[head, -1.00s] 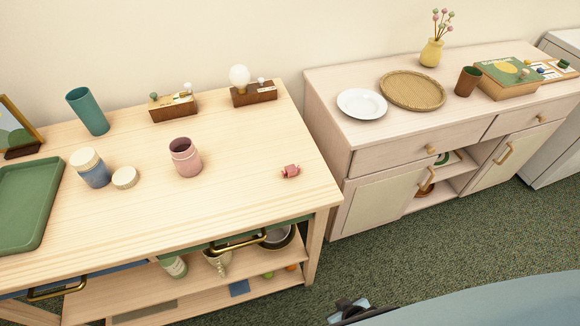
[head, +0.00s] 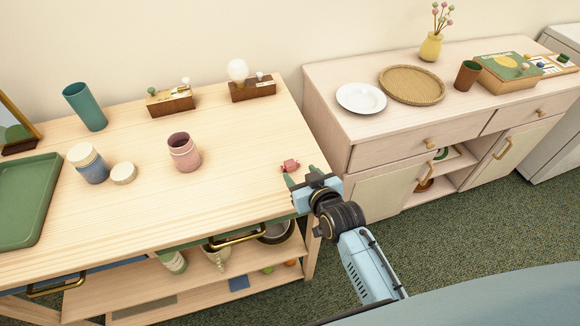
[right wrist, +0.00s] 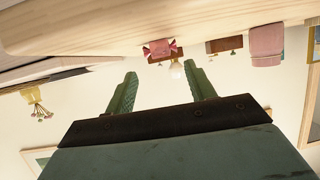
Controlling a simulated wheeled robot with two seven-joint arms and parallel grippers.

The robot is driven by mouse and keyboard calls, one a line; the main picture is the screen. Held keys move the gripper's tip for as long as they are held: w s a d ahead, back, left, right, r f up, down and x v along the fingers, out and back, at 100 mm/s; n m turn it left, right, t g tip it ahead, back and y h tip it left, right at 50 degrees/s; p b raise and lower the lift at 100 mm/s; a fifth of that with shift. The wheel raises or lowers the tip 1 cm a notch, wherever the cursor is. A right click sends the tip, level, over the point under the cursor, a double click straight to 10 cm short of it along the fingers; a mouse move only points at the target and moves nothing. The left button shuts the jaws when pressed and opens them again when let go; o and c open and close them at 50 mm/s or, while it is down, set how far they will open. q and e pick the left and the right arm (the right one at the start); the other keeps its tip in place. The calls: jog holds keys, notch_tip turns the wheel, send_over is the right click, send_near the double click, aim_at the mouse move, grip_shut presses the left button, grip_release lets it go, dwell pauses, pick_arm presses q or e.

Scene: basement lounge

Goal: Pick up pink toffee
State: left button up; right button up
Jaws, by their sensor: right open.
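The pink toffee (head: 290,166) is a small wrapped candy with twisted ends. It lies on the right part of the light wooden table, near the right edge. My right gripper (head: 301,177) is open just in front of the toffee, with its green fingers pointing at it. In the right wrist view, which looks upside down, the toffee (right wrist: 160,49) shows beyond and between the two green fingers (right wrist: 158,88). The toffee is apart from the fingers, and nothing is between them. My left gripper is not in view.
A pink jar (head: 184,152) stands left of the toffee. A cabinet (head: 330,105) stands to the right. The table around the toffee is clear.

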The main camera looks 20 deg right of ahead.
aim_at(291, 165)
jog(key=b+x, duration=0.1)
jog(key=x, duration=0.6)
jog(key=shift+w+a+f, duration=0.15)
jog(key=shift+w+f, duration=0.05)
jog(key=shift+w, duration=0.15)
jog(key=c, duration=1)
